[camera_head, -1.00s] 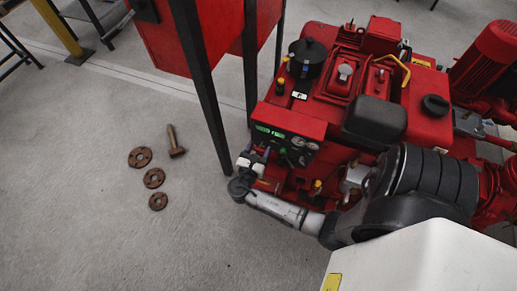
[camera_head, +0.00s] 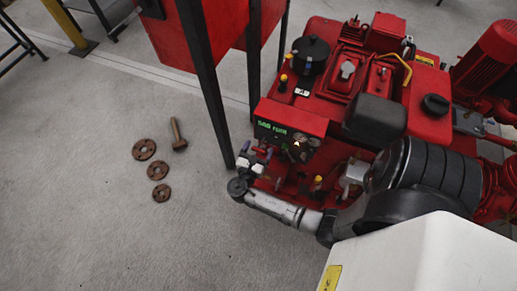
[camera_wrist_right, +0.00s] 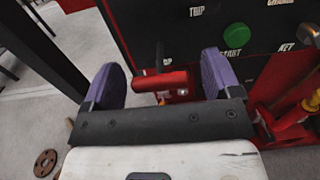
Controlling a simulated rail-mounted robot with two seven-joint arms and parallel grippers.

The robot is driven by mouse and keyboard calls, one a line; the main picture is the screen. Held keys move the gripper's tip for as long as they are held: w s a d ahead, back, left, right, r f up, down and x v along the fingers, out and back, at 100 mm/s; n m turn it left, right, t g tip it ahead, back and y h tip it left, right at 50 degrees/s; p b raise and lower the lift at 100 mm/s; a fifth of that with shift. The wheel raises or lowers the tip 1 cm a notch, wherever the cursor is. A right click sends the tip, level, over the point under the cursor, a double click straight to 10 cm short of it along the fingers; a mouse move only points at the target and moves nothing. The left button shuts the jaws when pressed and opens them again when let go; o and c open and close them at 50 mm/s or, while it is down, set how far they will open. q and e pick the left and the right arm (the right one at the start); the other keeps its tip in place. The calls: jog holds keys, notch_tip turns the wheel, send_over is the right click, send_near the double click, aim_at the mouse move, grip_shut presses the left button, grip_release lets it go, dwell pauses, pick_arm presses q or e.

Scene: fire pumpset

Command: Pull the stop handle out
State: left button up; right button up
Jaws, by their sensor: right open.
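The stop handle looks to be the short red T-shaped grip (camera_wrist_right: 165,85) below the black control panel in the right wrist view. My right gripper (camera_wrist_right: 162,78) is open, with one purple finger pad on each side of the red grip and visible space between. In the head view my right gripper (camera_head: 256,156) is at the panel's lower left corner, and the grip there is small and partly hidden. The control panel (camera_head: 290,133) faces the gripper and carries a green display. My left gripper is not in view.
The red pump engine (camera_head: 350,90) fills the right side. A black post (camera_head: 205,85) of a red cabinet stands close to the left of my gripper. A rusty bolt (camera_head: 177,134) and several rusty flanges (camera_head: 144,149) lie on the otherwise open floor at left.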

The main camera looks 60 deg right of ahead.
jog(key=shift+a, duration=0.1)
jog(key=s+a+p, duration=0.1)
jog(key=a+p, duration=0.1)
jog(key=a, duration=1.1)
jog(key=shift+a+p, duration=0.3)
